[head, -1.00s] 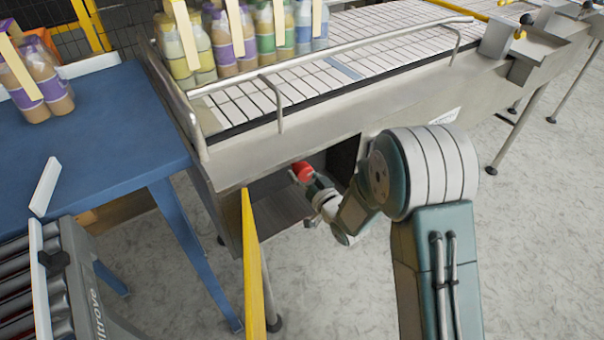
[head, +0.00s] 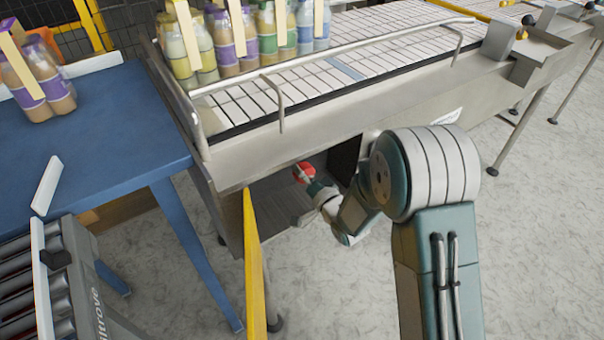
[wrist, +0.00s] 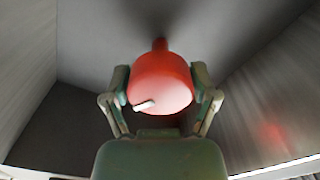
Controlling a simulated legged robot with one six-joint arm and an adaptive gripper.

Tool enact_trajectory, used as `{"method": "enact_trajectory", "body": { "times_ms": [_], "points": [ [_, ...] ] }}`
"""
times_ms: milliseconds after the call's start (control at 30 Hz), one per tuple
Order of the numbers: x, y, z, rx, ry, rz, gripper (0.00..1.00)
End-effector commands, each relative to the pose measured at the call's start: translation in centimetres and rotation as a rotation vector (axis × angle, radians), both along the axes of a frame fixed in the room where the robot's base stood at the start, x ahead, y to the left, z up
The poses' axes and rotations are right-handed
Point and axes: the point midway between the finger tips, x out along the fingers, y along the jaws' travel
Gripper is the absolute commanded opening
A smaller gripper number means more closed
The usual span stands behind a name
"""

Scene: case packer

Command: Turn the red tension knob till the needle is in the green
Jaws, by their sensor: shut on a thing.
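The red tension knob (head: 304,171) sits in the open bay under the conveyor, partly behind my gripper in the head view. In the wrist view the red knob (wrist: 160,82) fills the middle, on a short stem, with a small white mark on its lower left face. My gripper (wrist: 161,90) has one finger on each side of the knob and is shut on it. In the head view my gripper (head: 312,180) reaches into the bay from the right. No gauge, needle or green zone shows in either view.
The conveyor (head: 300,100) with its metal guide rail runs above the bay, with several bottles at its back left. A yellow post (head: 254,265) stands at the bay's left front. A blue table (head: 110,130) and a roller conveyor (head: 40,290) are at left. Grey floor is clear at front.

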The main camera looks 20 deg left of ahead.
Motion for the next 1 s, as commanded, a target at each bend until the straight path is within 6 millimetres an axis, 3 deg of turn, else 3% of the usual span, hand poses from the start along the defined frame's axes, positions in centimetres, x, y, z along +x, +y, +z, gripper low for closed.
{"method": "enact_trajectory", "body": {
  "times_ms": [467, 500, 533, 1000],
  "points": [
    [0.28, -0.25, 0.00, 0.007, 0.010, -0.010, 0.28],
    [0.27, -0.26, -0.01, 0.007, 0.010, -0.009, 0.94],
    [0.27, -0.25, -0.02, 0.007, 0.010, -0.009, 1.00],
    [-0.14, -0.42, 0.02, 0.007, 0.008, -0.004, 1.00]
  ]
}}
